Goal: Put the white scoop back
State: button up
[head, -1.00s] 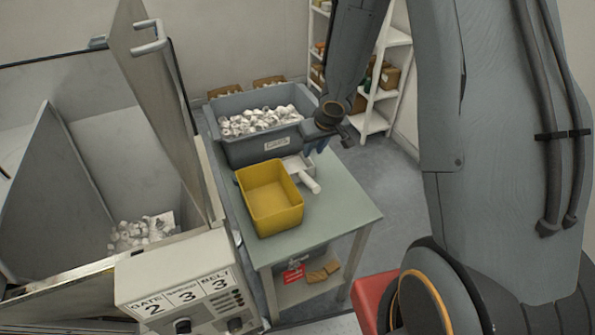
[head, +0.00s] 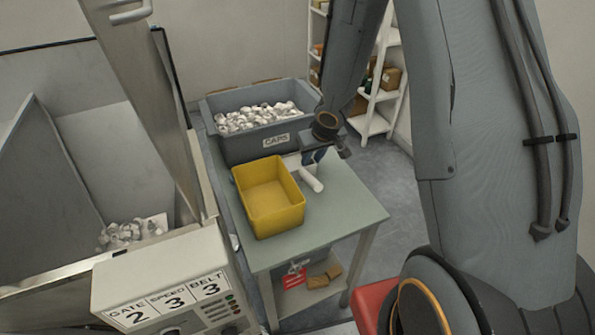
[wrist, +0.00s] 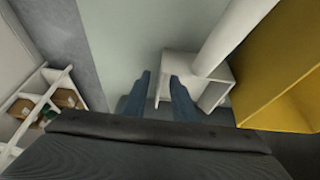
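The white scoop (head: 311,180) lies on the green-grey table (head: 345,205), just right of the yellow bin (head: 270,215). Its handle points toward the front. In the wrist view the scoop (wrist: 213,83) shows its box-like body, with the round handle running to the upper right. My gripper (head: 314,157) is low over the table, at the right side of the scoop's body. In the wrist view its blue fingers (wrist: 159,75) are apart, with a white part of the scoop showing in the gap. I see no firm grip on it. My gripper hides part of the scoop in the head view.
A grey bin labelled CAPS (head: 235,147), full of white caps, stands at the table's back. A metal hopper (head: 120,160) with some caps and a control box (head: 175,285) are at left. A white shelf (head: 385,105) stands behind. The table's front right is clear.

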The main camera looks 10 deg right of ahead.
grip_shut()
jog(key=shift+r+p, duration=0.25)
jog(key=shift+p, duration=0.1)
